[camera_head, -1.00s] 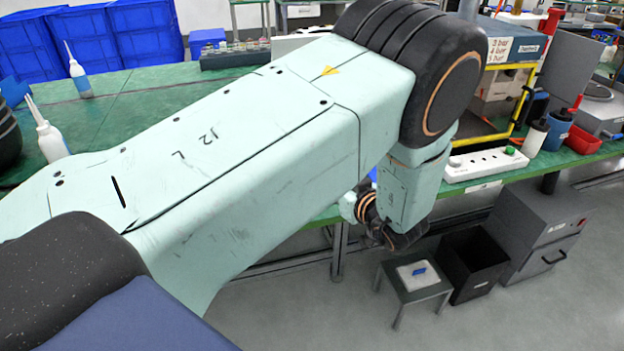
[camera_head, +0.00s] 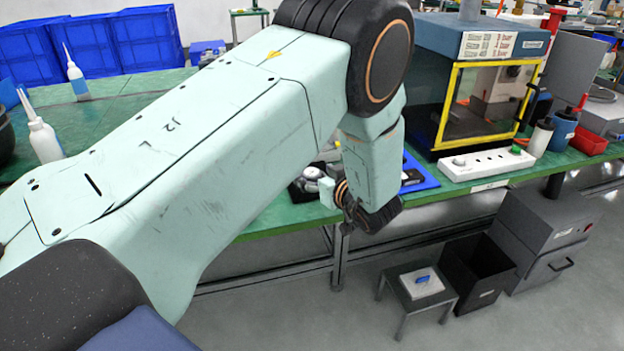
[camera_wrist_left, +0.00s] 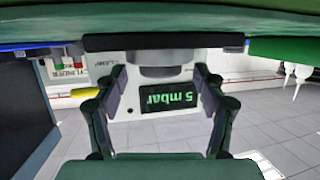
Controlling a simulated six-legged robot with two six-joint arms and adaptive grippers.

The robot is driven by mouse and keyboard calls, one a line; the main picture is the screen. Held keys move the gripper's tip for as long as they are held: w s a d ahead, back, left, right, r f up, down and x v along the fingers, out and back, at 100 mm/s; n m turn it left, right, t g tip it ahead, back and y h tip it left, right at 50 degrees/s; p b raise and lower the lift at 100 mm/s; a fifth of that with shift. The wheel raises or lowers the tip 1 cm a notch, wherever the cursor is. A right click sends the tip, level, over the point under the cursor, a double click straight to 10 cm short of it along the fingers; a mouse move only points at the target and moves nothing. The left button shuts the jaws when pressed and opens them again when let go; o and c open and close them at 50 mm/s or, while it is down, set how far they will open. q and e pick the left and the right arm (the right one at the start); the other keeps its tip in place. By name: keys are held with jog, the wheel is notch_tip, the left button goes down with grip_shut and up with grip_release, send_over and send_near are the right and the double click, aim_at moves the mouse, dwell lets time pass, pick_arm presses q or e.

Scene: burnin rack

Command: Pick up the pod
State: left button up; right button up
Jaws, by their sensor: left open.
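My left arm crosses the head view from the left, and its wrist hangs by the front edge of the green table. In the wrist view my left gripper (camera_wrist_left: 158,80) is open, with one dark finger on each side and nothing held. Beyond and between the fingers is a pale unit with a dark display (camera_wrist_left: 168,99) reading "5 mbar". I cannot tell for sure which thing is the pod. A small pale round item (camera_head: 313,173) lies on the table beside my wrist, partly hidden by my arm. My right gripper is not in view.
A blue and yellow framed cabinet (camera_head: 437,100) stands on the table (camera_head: 285,217), with a white power strip (camera_head: 487,165) in front. A blue mat (camera_head: 420,176) is partly behind my wrist. Below stand a stool (camera_head: 411,303), a black bin (camera_head: 478,277) and a grey box (camera_head: 545,235).

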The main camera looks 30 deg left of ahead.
pick_arm(q)
jog(key=shift+a, duration=0.1)
jog(key=c, duration=1.2)
